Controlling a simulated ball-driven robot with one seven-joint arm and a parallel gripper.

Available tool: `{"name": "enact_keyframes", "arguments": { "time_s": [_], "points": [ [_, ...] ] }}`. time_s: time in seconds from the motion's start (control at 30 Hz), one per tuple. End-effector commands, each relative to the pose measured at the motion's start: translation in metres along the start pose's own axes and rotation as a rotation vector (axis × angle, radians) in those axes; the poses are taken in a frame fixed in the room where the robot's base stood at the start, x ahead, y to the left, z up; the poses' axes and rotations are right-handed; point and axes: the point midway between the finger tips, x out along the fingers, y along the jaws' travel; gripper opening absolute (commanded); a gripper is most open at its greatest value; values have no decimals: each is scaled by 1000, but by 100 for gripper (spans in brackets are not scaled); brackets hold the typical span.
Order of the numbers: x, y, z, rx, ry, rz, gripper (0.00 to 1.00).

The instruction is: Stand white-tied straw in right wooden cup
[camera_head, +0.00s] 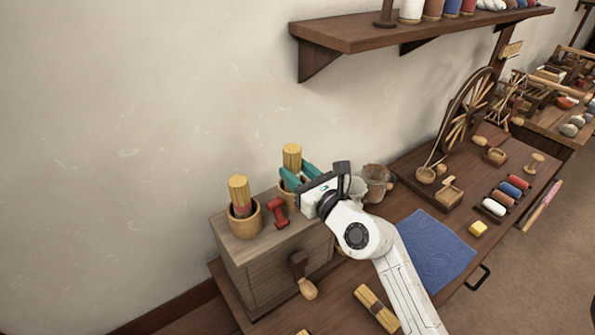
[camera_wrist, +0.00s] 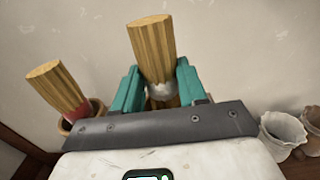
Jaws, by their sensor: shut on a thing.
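The white-tied straw bundle (camera_wrist: 153,52) stands upright between the teal fingers of my gripper (camera_wrist: 158,88), with its white tie at finger height. In the head view the bundle's top (camera_head: 292,155) rises above my gripper (camera_head: 300,175), which is shut on it. The right wooden cup (camera_head: 284,189) shows partly behind the fingers, below the bundle. The bundle's foot is hidden, so I cannot tell how deep it sits in the cup. The left wooden cup (camera_head: 245,220) holds a red-tied straw bundle (camera_head: 238,189); this bundle also shows in the wrist view (camera_wrist: 57,87).
Both cups are on a wooden chest (camera_head: 240,247) against the wall. A red spool-shaped thing (camera_head: 278,213) lies between them. Pale pots (camera_head: 375,182) stand right of my gripper. Another straw bundle (camera_head: 376,308) and a blue cloth (camera_head: 437,250) lie on the bench.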

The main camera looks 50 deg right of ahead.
Motion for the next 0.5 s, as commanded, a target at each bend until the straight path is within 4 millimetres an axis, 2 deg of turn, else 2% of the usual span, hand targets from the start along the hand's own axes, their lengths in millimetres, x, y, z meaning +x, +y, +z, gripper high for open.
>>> {"name": "enact_keyframes", "arguments": {
  "time_s": [0.13,0.17,0.43,0.5],
  "points": [
    [0,0,0,0,0,0,12],
    [0,0,0,0,0,0,42],
    [0,0,0,0,0,0,68],
    [0,0,0,0,0,0,71]
  ]
}}
